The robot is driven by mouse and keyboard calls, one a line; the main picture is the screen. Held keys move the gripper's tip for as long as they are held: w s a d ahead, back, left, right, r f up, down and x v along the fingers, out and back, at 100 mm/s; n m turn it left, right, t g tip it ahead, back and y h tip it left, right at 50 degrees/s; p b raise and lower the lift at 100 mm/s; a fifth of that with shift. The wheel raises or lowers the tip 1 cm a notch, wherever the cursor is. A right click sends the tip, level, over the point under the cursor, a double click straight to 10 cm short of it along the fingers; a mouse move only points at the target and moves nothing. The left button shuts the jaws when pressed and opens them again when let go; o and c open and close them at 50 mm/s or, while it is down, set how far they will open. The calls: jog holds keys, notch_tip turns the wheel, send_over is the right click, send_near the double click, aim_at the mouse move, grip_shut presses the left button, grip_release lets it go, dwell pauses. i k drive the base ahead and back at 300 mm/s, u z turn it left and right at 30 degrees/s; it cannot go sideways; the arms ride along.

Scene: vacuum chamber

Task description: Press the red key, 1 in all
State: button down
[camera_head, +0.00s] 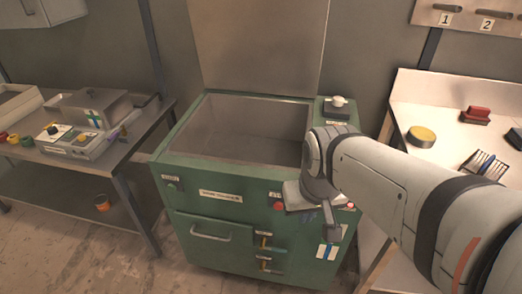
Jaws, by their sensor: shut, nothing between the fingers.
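A green vacuum chamber cabinet (215,262) stands in the middle, its lid raised against the wall. A small round red key (279,206) shows on its front panel, just left of my gripper's body. A second small red spot (350,206) shows right of the gripper; I cannot tell whether it is another key. My gripper (333,236) is shut and empty, in front of the panel's right part. It hides part of the panel between the two red spots. I cannot tell whether it touches the panel.
A green button (172,187) sits at the panel's left, and a white knob (339,101) on the cabinet's top right. A metal bench (140,128) with instruments stands left.

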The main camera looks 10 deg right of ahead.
aim_at(277, 204)
jog(key=z, duration=1.4)
jog(key=k, duration=1.7)
jog(key=u, duration=0.7)
jog(key=i, duration=1)
